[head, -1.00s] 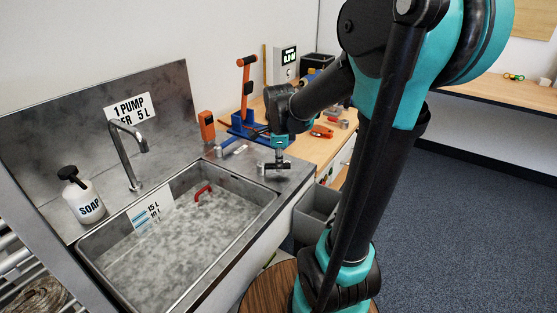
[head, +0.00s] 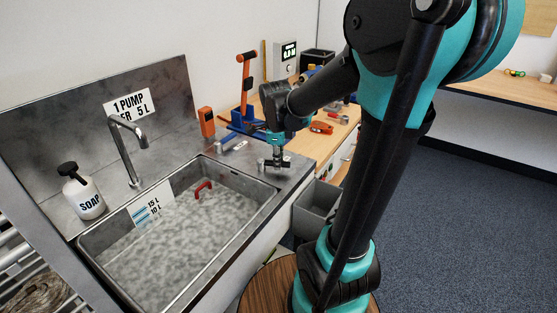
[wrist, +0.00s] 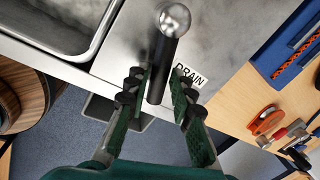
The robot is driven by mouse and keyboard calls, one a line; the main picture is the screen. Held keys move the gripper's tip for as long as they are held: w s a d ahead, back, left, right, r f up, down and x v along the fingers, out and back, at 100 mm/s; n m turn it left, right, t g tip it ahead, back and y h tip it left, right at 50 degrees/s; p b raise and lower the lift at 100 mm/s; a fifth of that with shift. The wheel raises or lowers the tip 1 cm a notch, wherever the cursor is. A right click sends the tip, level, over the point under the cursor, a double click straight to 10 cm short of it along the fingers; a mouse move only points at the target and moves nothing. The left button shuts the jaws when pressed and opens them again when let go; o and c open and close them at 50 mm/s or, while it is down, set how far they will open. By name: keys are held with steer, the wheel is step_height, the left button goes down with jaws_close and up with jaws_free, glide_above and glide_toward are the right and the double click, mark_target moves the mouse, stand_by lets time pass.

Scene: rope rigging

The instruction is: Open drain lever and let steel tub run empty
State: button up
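The steel tub (head: 262,205) is set in the counter at left in the head view. A mottled grey surface, which looks like water, fills its lower part beside a 15 L and 10 L label (head: 150,207). A red handle (head: 203,188) stands at its back wall. The drain lever (wrist: 161,70), a dark rod with a silver ball, lies between my gripper's fingers in the wrist view. My gripper (wrist: 160,78) is open around the rod, with a gap on its right side. A DRAIN label (wrist: 188,76) lies beside it. In the head view, my gripper (head: 275,160) is low over the counter right of the tub.
A faucet (head: 128,155) and soap bottle (head: 83,193) stand behind the tub. An orange device (head: 206,123) and a blue-based tool with an orange handle (head: 246,85) stand behind my gripper. A grey bin (head: 318,200) sits below the counter edge.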

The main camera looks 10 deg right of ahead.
steer(key=shift+o, duration=1.1)
step_height(320, 180, up, 12)
steer(key=s, duration=0.2)
steer(key=shift+a+f, duration=0.15)
steer(key=shift+a, duration=0.3)
steer(key=shift+s, duration=0.15)
